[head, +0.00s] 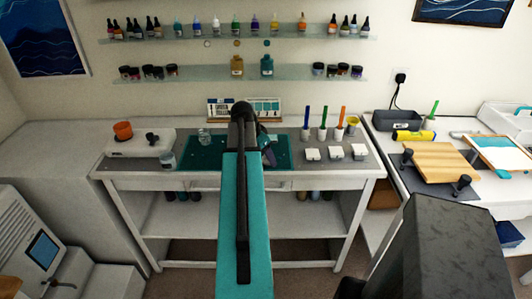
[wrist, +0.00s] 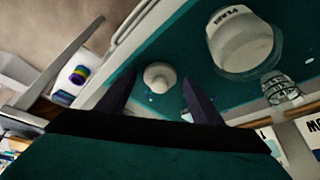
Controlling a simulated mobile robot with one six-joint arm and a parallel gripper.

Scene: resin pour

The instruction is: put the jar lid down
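In the wrist view my gripper (wrist: 160,78) has its two dark fingers spread. A small round white piece (wrist: 160,76), which looks like the jar lid, shows between the fingertips over the teal mat (wrist: 190,45). A gap shows on each side of it, and neither finger appears to touch it. I cannot tell its exact height from the mat. A jar labelled PEARL (wrist: 240,42) stands on the mat to its right.
A clear cup (wrist: 283,90) is near the jar. In the head view a white scale (head: 140,146) with an orange cup (head: 123,130) and a clear cup (head: 168,160) are left of the mat. Pen holders (head: 322,133) and small white boxes (head: 335,153) are to the right.

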